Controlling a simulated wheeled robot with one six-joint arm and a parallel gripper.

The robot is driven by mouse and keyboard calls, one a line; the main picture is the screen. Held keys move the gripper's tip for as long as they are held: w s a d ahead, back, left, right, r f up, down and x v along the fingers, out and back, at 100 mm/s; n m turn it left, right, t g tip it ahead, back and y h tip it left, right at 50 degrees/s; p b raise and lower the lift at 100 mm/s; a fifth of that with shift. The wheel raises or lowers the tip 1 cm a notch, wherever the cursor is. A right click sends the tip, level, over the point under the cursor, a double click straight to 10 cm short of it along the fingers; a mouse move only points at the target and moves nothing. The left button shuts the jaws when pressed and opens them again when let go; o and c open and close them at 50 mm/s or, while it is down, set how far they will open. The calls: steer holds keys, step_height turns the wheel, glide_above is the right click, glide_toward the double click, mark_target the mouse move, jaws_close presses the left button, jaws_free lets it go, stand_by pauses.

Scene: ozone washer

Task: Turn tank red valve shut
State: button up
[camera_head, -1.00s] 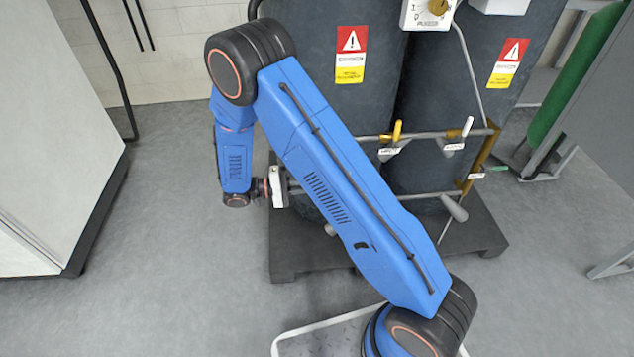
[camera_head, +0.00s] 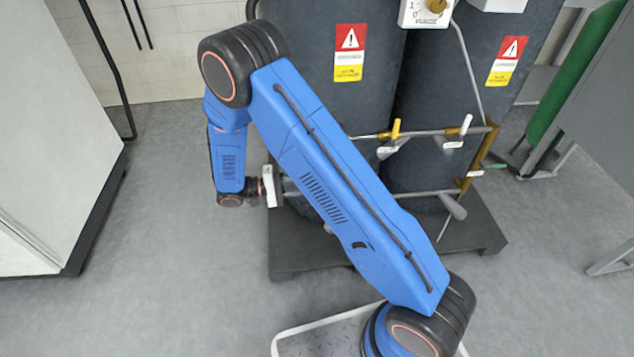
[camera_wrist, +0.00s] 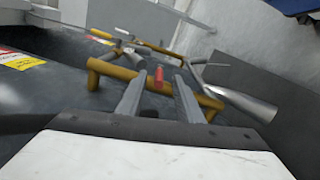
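The red valve handle (camera_wrist: 158,80) shows in the wrist view as a small upright red lever on a yellow-brown pipe (camera_wrist: 115,72). My gripper (camera_wrist: 161,84) is open, its two grey fingers pointing toward that pipe. The red handle appears in the gap between the fingertips; I cannot tell whether either finger touches it. In the head view my gripper's pale body (camera_head: 270,187) is beside the dark tank (camera_head: 345,100), low on its left side. The red handle is hidden behind my blue arm there.
A yellow-handled valve (camera_head: 396,129) and a white-handled valve (camera_head: 465,125) sit on the pipes in front of the tanks. A dark pallet base (camera_head: 470,235) lies beneath. A pale cabinet (camera_head: 50,130) stands at left. The floor (camera_head: 170,260) between is clear.

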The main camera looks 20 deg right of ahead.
steer(key=w+a, duration=0.2)
steer(key=a, duration=1.3)
steer(key=shift+w+a+f, duration=0.15)
steer(key=shift+w+a, duration=0.1)
steer(key=shift+w, duration=0.1)
steer(key=s+d+r+g+y, duration=0.1)
steer(key=s+d+r+y, duration=0.4)
steer(key=d+r, duration=0.4)
steer(key=s+d+r+y, duration=0.4)
steer(key=d+r+y, duration=0.1)
steer(key=d+r, duration=0.4)
steer(key=s+d+r+t+y, duration=0.3)
steer(key=s+d+t+y, duration=0.1)
steer(key=s, duration=0.5)
steer(key=s+d+r+t+y, duration=0.3)
steer(key=s+d+t+y, duration=0.1)
steer(key=s, duration=0.6)
steer(key=shift+r+t, duration=0.35)
steer(key=shift+t, duration=0.15)
